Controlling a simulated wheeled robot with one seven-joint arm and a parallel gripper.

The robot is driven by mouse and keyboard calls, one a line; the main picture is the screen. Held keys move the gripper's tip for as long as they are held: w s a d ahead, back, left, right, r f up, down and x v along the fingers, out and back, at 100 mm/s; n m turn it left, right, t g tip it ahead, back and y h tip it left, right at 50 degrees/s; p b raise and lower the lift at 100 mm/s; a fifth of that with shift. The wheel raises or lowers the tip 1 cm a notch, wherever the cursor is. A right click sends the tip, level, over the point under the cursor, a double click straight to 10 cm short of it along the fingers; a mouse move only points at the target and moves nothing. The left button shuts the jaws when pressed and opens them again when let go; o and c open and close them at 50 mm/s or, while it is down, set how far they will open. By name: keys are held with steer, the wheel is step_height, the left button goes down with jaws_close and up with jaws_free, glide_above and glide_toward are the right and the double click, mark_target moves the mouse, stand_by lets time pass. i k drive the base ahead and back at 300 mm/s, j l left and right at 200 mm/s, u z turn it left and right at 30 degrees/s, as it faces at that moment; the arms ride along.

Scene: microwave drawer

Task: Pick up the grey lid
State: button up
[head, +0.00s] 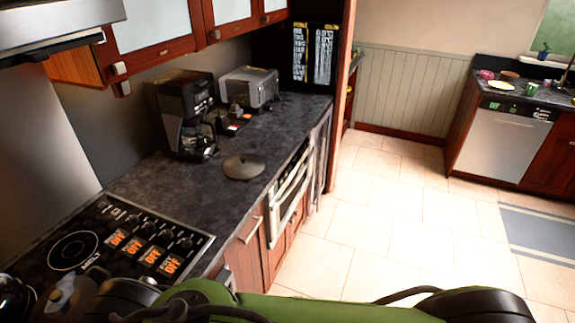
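My green arm crosses the bottom of the head view, well short of the lid. I cannot make out my gripper's fingers in this view. Nothing is touching the lid.
A black coffee maker (180,115) and a silver toaster (249,88) stand behind the lid. A black stovetop (110,240) is at the left. The microwave drawer (290,190) is below the counter.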

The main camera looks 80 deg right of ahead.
mark_target(242, 167)
steer(key=z, duration=2.5)
steer(key=u, duration=3.15)
steer(key=k+u, duration=0.2)
steer(key=k, duration=0.6)
steer(key=k+l+u, duration=0.3)
steer(key=k+l, duration=0.85)
steer(key=l, duration=0.2)
